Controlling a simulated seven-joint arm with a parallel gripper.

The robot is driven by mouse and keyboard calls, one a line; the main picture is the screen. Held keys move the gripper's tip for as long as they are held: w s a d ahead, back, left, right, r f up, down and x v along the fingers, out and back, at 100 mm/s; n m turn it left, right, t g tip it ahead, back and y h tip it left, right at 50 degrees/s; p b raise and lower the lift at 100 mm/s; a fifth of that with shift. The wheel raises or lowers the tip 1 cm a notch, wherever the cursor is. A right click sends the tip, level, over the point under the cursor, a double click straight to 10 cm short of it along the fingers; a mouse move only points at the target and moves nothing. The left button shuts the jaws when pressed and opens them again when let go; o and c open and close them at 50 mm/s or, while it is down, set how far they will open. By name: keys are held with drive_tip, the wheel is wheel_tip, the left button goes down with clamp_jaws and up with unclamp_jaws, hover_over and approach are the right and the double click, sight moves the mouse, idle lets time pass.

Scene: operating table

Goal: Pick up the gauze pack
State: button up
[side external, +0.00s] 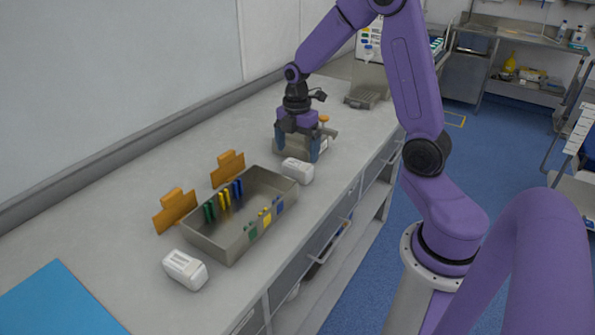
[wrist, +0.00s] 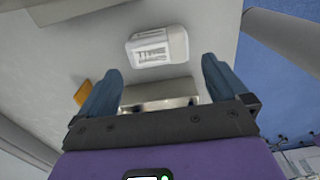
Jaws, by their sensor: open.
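Two white packs stand on the counter in the side view. I cannot tell which is the gauze pack. In the wrist view a labelled white pack (wrist: 157,46) lies beyond my open fingers (wrist: 160,70), with nothing gripped. A metal edge (wrist: 160,92) shows between the fingers.
A metal tray (side external: 225,253) holds green, yellow and blue clips. Orange holders (side external: 174,210) stand behind it. A blue sheet (side external: 60,303) lies at the lower left. A machine (side external: 370,75) stands at the back. The counter's front edge is close to the packs.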

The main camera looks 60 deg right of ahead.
sight(296, 165)
drive_tip(key=shift+w+a+f, duration=0.1)
drive_tip(key=shift+a+f, duration=0.05)
drive_tip(key=shift+f, duration=3.1)
drive_tip(key=c, duration=0.7)
